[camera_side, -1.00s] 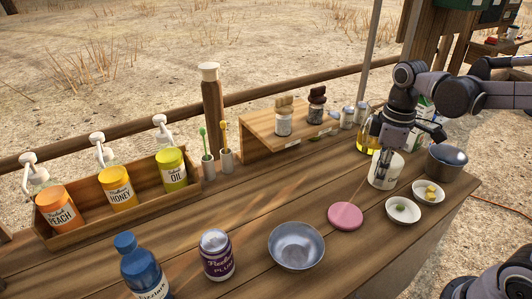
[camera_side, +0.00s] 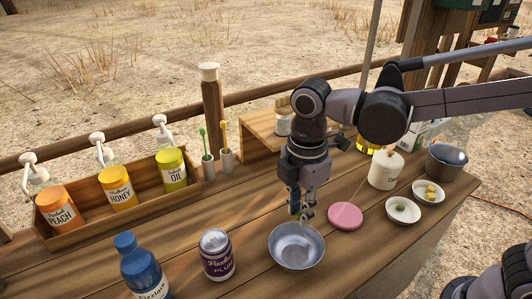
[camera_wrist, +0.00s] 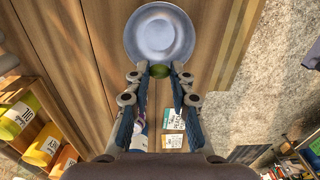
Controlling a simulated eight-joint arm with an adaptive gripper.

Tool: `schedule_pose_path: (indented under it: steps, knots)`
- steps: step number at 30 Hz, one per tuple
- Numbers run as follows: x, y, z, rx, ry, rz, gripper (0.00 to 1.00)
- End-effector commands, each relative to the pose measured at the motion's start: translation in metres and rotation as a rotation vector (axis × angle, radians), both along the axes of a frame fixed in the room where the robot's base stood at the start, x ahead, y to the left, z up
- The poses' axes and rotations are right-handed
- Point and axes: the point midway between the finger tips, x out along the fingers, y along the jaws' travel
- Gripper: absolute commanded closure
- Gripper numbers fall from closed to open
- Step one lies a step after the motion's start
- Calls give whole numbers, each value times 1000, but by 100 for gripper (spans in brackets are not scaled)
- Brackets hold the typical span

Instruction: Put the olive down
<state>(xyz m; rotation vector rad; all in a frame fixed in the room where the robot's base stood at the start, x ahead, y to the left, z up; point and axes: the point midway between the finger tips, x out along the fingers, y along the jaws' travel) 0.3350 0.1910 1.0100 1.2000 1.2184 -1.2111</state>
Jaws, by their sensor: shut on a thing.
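My gripper (camera_side: 303,216) points down at the far rim of the metal bowl (camera_side: 296,258). In the wrist view, my gripper (camera_wrist: 159,70) is shut on a green olive (camera_wrist: 158,71), pinched between the fingertips. The bowl (camera_wrist: 160,32) shows empty just beyond the fingertips there. The olive is above the bowl's edge; the exact height is hard to tell. A small white dish (camera_side: 403,219) at the right holds something green, and another white dish (camera_side: 429,199) holds yellow pieces.
A pink disc (camera_side: 345,216) lies right of the bowl. A purple can (camera_side: 216,255) and a blue bottle (camera_side: 143,268) stand left. A white canister (camera_side: 386,171) and a metal pot (camera_side: 446,162) stand at the right. A wooden rack (camera_side: 120,207) holds pump jars.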

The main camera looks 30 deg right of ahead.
Motion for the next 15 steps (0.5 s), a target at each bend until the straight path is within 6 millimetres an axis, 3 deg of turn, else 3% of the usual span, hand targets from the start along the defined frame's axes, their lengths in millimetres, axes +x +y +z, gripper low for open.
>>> schedule_pose_path:
  steps: [15]
  knots:
    - [0,-1,-51,0,0,-3,86]
